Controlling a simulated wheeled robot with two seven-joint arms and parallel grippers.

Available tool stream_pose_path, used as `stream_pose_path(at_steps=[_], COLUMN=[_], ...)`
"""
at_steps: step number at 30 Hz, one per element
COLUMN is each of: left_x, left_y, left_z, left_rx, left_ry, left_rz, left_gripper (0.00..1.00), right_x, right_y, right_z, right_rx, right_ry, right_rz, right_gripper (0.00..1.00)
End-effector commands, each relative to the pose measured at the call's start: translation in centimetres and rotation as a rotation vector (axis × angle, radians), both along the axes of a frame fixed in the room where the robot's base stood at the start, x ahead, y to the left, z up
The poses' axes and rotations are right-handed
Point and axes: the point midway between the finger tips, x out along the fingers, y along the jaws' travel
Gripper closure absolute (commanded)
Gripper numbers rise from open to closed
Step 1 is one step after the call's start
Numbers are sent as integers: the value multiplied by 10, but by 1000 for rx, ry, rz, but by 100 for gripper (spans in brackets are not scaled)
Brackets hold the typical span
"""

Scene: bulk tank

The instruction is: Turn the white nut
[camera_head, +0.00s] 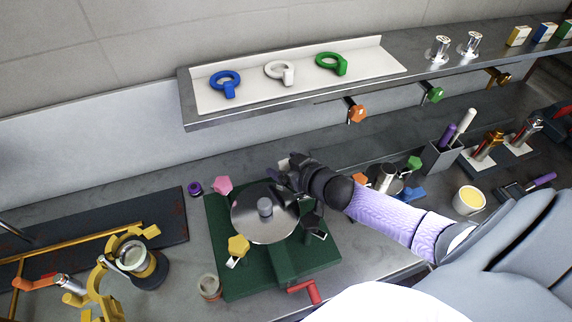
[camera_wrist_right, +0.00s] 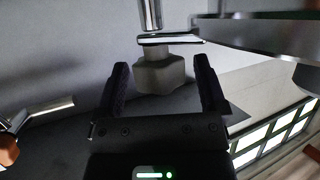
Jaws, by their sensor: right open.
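The white nut (camera_head: 284,165) sits at the back edge of the round metal lid (camera_head: 250,222) on the green base, partly hidden behind my right gripper (camera_head: 287,178). In the right wrist view, the nut (camera_wrist_right: 160,76) looks pale grey and hangs under a metal bar and bolt. My right gripper (camera_wrist_right: 162,65) is open there, one finger on each side of the nut, with a visible gap on both sides. A pink nut (camera_head: 223,184), a yellow nut (camera_head: 238,246) and a black nut (camera_head: 314,225) sit around the lid. My left gripper is not in view.
A shelf (camera_head: 300,91) above holds blue, white and green ring-handled pieces. Orange and green knobs hang below its edge. A yellow fixture (camera_head: 105,275) stands at the left, a red handle (camera_head: 305,290) at the base's front. A tool holder (camera_head: 440,157) and a cup (camera_head: 468,200) stand right.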

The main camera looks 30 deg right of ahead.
Motion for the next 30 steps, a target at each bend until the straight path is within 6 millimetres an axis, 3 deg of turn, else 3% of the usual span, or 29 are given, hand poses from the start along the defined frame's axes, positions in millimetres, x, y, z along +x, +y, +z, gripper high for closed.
stream_pose_path(at_steps=[2,12,15,23,30], left_x=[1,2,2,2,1], left_y=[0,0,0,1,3], left_z=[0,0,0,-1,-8], left_rx=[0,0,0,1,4], left_ry=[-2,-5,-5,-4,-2], left_rz=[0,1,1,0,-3], left_gripper=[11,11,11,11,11], right_x=[0,0,0,0,0], right_y=[0,0,0,0,-2], right_z=[0,0,0,0,0], right_rx=[0,0,0,-2,-7], right_ry=[0,0,0,1,-1], right_rz=[0,0,0,32,171], right_gripper=[12,84,100,100,100])
